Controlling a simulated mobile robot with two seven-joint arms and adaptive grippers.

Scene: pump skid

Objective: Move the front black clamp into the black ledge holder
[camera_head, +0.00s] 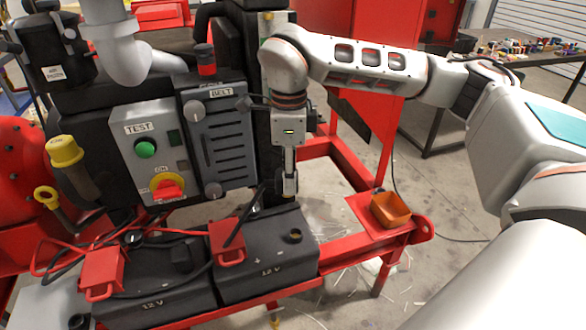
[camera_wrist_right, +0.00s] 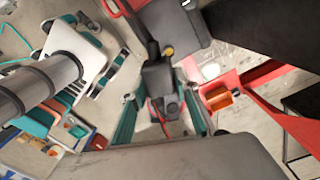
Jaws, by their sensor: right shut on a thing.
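My right gripper (camera_head: 289,188) points down just above the back edge of the right-hand 12 V battery (camera_head: 275,266). It is shut on a dark piece that looks like the black clamp (camera_wrist_right: 158,78), seen between the fingers in the right wrist view. In the head view the clamp is mostly hidden by the gripper, so I cannot tell whether it touches the battery. A red clamp (camera_head: 228,242) sits on this battery and another red clamp (camera_head: 100,268) on the left-hand one. I cannot clearly make out the black ledge holder. My left gripper is not in view.
An orange bin (camera_head: 390,210) stands on the red frame's corner ledge (camera_head: 362,208), right of the gripper. The grey control panel (camera_head: 150,150) and BELT cover (camera_head: 222,140) stand close left. Red and black cables cross the batteries. A red upright (camera_head: 375,150) stands behind the ledge.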

